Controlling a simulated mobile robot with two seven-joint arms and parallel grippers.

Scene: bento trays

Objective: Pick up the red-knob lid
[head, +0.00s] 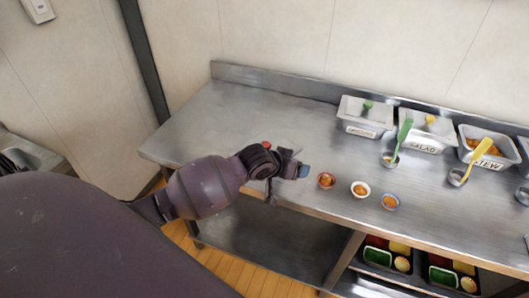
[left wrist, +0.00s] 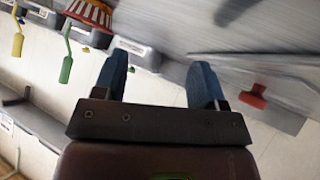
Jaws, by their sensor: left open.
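The red knob (head: 267,145) of the lid peeks out behind my left arm on the steel counter, and the arm hides most of the lid. In the left wrist view the red knob (left wrist: 254,96) is at the right, just outside the right finger. The grey lid plate around it is blurred against the counter. My right gripper is not in view.
Labelled bins, including SALAD (head: 427,130), line the back. A green ladle (head: 403,132) stands before them. The counter's left is clear.

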